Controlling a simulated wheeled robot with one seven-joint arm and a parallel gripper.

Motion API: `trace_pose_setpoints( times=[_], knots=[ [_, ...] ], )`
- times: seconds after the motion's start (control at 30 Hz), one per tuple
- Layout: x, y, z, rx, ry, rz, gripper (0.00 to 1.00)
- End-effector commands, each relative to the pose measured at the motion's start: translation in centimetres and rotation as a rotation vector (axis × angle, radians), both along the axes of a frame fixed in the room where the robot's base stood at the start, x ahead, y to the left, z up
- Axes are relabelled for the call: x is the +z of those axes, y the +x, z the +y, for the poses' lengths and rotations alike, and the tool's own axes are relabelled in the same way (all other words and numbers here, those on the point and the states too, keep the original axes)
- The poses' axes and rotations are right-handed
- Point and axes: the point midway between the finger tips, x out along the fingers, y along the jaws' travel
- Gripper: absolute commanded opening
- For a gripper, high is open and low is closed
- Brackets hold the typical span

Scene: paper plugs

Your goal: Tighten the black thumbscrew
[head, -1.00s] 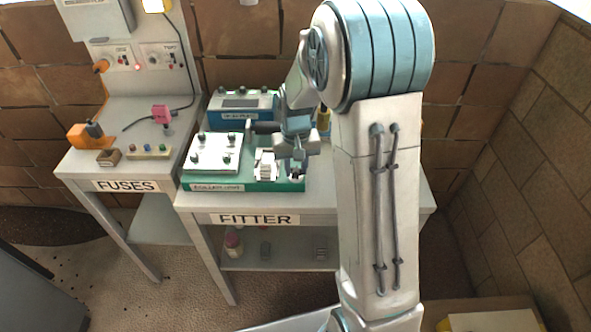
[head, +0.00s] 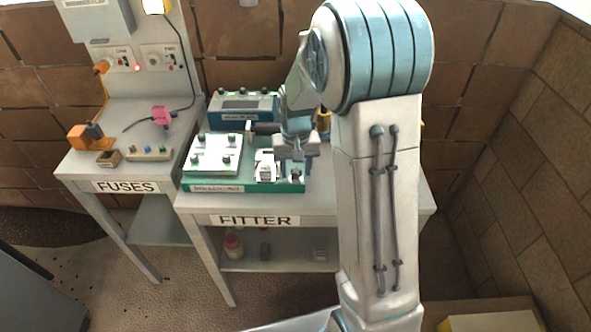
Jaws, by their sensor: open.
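The green-based fixture (head: 222,187) sits on the FITTER table. A white plate (head: 214,160) with several dark knobs is on its left, and a white block (head: 265,167) stands right of it. A small dark piece (head: 297,176) shows at the fixture's right end, just below my gripper; it may be the black thumbscrew, but it is too small and partly covered to tell. My gripper (head: 295,166) points down over this end with its fingers apart, straddling the spot. Whether the fingers touch anything cannot be seen.
A blue box with knobs (head: 240,107) stands behind the fixture. A dark horizontal cylinder (head: 265,128) lies between them, close to my gripper. The FUSES table (head: 85,172) on the left carries an orange part (head: 77,137) and a pink part (head: 162,114). The FITTER table's front strip (head: 200,201) is clear.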

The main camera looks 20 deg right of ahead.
Motion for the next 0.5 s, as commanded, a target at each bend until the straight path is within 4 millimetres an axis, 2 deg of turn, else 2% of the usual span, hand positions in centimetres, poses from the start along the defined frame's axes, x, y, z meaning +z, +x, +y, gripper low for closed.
trace_pose_setpoints(
  times=[0.17, 0.5],
  knots=[
    [0.5, 0.0, 0.0, 0.0, 0.0, -0.001, 0.47],
    [2.9, 0.0, 0.0, 0.0, 0.0, -0.001, 0.47]
  ],
)
